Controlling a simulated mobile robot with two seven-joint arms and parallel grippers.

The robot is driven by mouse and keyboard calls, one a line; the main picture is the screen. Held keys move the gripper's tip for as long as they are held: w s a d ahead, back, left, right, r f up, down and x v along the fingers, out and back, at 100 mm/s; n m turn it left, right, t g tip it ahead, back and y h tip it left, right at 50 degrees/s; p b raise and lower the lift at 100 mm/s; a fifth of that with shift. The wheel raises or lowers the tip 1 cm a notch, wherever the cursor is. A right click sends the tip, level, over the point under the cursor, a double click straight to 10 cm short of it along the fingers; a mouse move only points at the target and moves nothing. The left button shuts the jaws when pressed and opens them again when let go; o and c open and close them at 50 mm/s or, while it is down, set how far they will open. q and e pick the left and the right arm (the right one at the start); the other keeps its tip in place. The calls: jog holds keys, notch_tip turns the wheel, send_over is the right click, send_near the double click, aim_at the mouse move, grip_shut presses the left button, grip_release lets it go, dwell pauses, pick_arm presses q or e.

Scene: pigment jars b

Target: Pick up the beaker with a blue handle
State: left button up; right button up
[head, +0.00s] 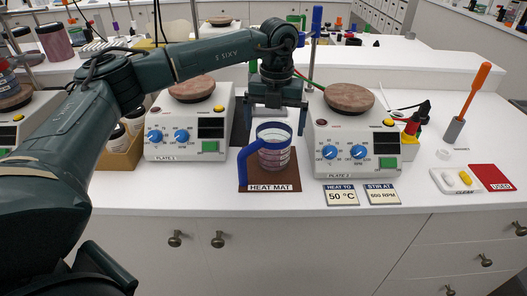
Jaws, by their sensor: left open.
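The beaker (274,158) is clear with a blue rim band and a blue handle (243,166) on its left side. It stands upright on the brown heat mat (286,183) between two hot plates. My left gripper (275,128) points down just above and behind the beaker's rim. Its two fingers are spread apart and nothing shows between them. I cannot tell whether a fingertip touches the rim. My right gripper is not in the picture.
Plate 1 (190,148) stands left of the mat and plate 2 (340,165) right of it, leaving a narrow gap. Small signs (341,196) lie in front of plate 2. A tray (452,181) and red card (490,178) lie at right.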

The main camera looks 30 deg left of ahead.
aim_at(264, 154)
pick_arm(q)
jog(key=shift+s+f+p, duration=0.1)
jog(key=shift+f+p, duration=0.5)
jog(key=shift+f, duration=2.2)
jog(key=shift+c, duration=0.2)
jog(key=c, duration=1.2)
